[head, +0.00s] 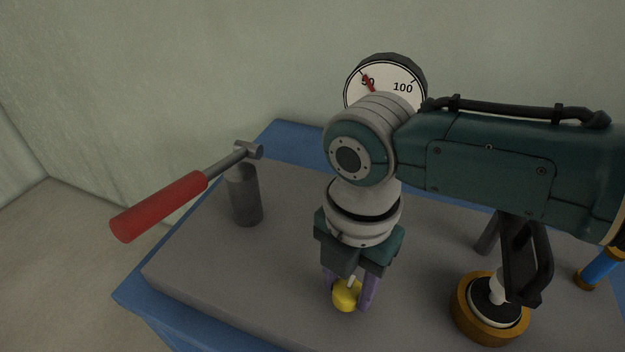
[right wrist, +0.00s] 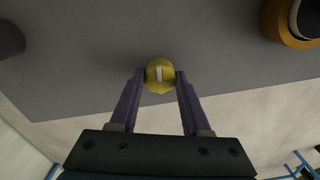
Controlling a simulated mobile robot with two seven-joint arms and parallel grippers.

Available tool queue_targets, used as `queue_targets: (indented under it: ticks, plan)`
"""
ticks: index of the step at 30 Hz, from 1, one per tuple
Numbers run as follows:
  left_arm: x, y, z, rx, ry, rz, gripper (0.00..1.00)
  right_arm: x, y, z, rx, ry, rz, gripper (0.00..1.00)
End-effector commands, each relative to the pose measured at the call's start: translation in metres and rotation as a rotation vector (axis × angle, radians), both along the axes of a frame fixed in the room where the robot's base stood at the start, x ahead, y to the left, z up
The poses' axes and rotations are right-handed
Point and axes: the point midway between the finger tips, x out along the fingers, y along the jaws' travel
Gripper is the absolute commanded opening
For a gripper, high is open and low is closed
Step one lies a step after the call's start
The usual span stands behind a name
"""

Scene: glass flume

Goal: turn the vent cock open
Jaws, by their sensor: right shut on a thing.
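The yellow knob with a white bar mark, which looks like the vent cock (head: 346,295), stands near the front edge of the grey slab. In the right wrist view the knob (right wrist: 160,75) sits between the fingertips, its white mark pointing roughly up and down the picture. My right gripper (head: 350,296) points down and is shut on the knob, with a purple finger on each side; its fingers also show in the right wrist view (right wrist: 160,78). The knob's base is hidden. My left gripper is not in view.
A red-handled lever (head: 165,203) on a grey post (head: 243,195) stands at the left. A dial gauge (head: 362,88) is behind my right arm. An orange-rimmed round fitting (head: 462,308) is right of the knob. The grey slab (head: 215,270) is clear at front left.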

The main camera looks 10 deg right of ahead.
Motion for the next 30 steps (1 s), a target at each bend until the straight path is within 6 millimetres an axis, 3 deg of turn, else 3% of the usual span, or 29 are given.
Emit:
queue_targets:
  ticks: [9, 23, 24, 30]
  plan:
    - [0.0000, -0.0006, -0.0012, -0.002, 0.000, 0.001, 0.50, 0.0001, 0.0006, 0.0005, 0.002, 0.001, 0.097, 0.00]
    - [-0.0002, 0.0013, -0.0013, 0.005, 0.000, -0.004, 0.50, -0.0001, 0.0007, 0.0007, 0.001, 0.000, 0.112, 0.00]
    - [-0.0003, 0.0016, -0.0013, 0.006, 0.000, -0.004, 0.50, -0.0001, 0.0007, 0.0007, 0.001, 0.000, 0.112, 0.48]
    - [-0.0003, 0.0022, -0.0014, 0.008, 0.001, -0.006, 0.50, 0.0000, 0.0005, 0.0004, 0.001, 0.001, 0.110, 0.71]
